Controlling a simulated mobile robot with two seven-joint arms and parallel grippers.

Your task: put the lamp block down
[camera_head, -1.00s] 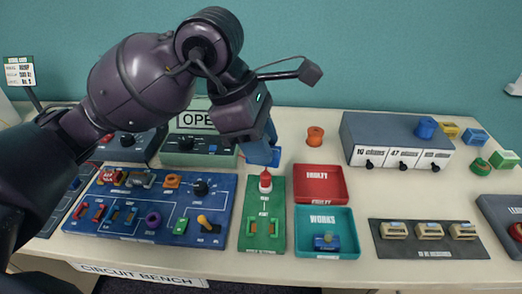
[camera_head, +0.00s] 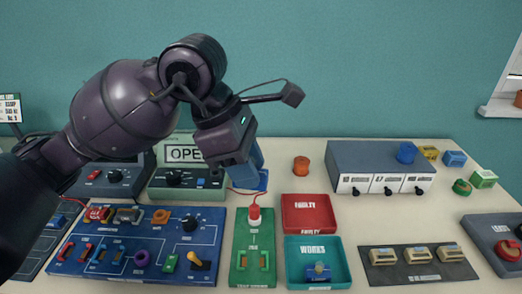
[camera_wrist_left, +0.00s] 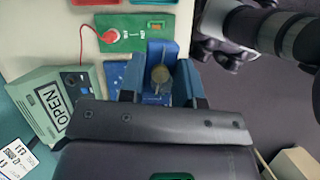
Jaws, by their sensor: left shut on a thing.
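My left gripper (camera_head: 247,172) hangs above the bench behind the green board (camera_head: 253,247) with the red knob. In the left wrist view it (camera_wrist_left: 160,90) is shut on the lamp block (camera_wrist_left: 157,50), a blue block with a dull yellowish round bulb between the dark blue fingers. In the head view I cannot make out the block from the blue fingers. A small blue pad (camera_wrist_left: 117,75) lies on the bench beside and below the fingers in the left wrist view. I cannot tell whether the block touches anything below it. My right gripper is in neither view.
A red FAULTY tray (camera_head: 308,228) and a teal WORKS tray (camera_head: 345,272) lie to the right. A blue circuit panel (camera_head: 110,255) is at front left. Bench around the orange spool (camera_head: 301,166) is clear.

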